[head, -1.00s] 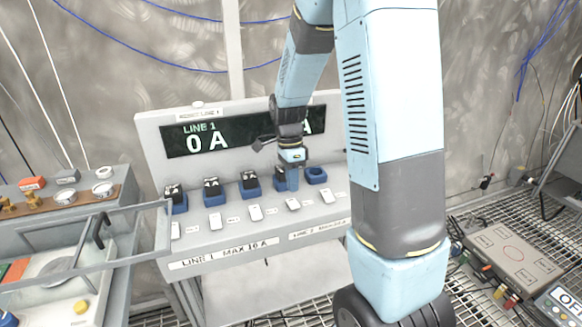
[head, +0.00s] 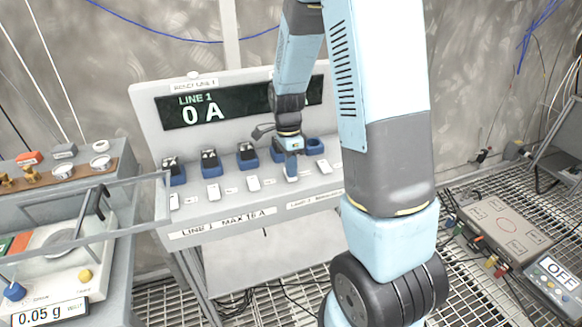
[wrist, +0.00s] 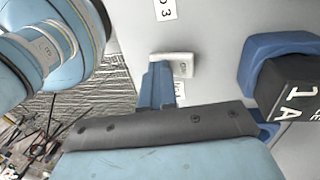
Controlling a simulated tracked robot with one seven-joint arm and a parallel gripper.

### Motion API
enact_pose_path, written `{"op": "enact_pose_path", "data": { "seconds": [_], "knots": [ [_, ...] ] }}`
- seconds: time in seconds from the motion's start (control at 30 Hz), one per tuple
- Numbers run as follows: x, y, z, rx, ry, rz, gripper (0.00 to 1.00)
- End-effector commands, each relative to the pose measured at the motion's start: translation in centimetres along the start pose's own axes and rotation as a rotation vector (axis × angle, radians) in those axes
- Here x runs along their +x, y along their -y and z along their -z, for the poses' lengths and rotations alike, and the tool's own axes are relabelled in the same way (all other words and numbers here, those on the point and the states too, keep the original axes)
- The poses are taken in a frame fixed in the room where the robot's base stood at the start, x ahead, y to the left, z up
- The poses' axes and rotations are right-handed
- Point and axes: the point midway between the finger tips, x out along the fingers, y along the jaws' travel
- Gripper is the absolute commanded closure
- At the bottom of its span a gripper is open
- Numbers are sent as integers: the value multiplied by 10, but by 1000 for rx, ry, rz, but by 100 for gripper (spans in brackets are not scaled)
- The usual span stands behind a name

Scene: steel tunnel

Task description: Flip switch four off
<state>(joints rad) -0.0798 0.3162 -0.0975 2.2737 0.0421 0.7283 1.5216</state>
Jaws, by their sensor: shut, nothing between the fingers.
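The grey control panel (head: 220,215) carries a row of white switches. The fourth switch from the left is mostly behind my gripper (head: 291,177) in the head view. In the wrist view a white switch (wrist: 178,66) with small dark marking lies right at the tips of my gripper (wrist: 158,70). The fingers are shut with nothing between them. They overlap the switch's left edge; I cannot tell whether they touch it. A label ending in 3 (wrist: 165,9) is above it, and another label is partly hidden by the fingers.
Blue holders with black blocks stand behind the switches, such as this one (head: 247,156); the rightmost holder (head: 314,146) looks empty. The display (head: 205,108) reads LINE 1, 0 A. A bench with a scale (head: 50,262) is at left. A grey box (head: 505,232) is at right.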

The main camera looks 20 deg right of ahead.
Motion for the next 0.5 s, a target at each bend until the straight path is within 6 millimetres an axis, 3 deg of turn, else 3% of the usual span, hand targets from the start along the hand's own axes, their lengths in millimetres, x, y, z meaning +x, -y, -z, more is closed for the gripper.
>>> {"op": "enact_pose_path", "data": {
  "seconds": [0.03, 0.13, 0.5],
  "knots": [
    [10, -9, -1, 0, -1, -22, 100],
    [15, -14, -1, -1, -1, -28, 100],
    [17, -16, 0, -1, -1, -31, 100]
  ]
}}
